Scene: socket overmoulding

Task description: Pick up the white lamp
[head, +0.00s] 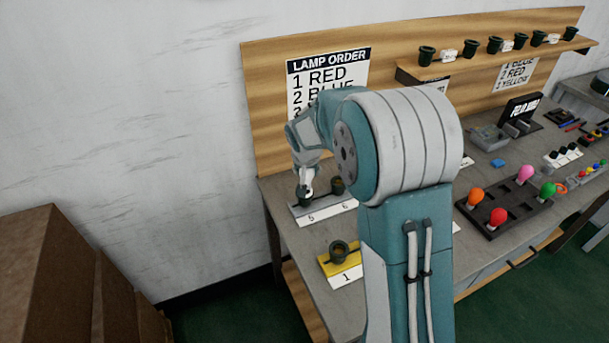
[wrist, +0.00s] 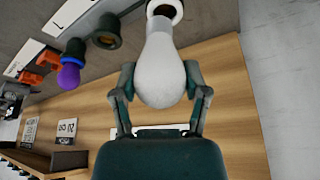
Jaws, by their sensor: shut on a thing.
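The white lamp (wrist: 162,72) fills the middle of the wrist view, its round bulb between the two fingers of my gripper (wrist: 162,95). My gripper is shut on the bulb. The lamp's narrow neck points at a dark ring-shaped socket (wrist: 165,10) at the top edge; I cannot tell whether its base is seated in it. In the head view my gripper (head: 307,184) is low over the strip marked 5 and 6 (head: 322,212), at the socket by the 5. The lamp is mostly hidden there by my gripper.
An empty dark socket (wrist: 107,32) and a purple lamp (wrist: 70,72) stand beside the held lamp. A yellow block with a socket (head: 340,252) is nearer on the bench. Coloured lamps sit in a dark tray (head: 515,210) at right. The wooden back panel (head: 262,120) rises close behind.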

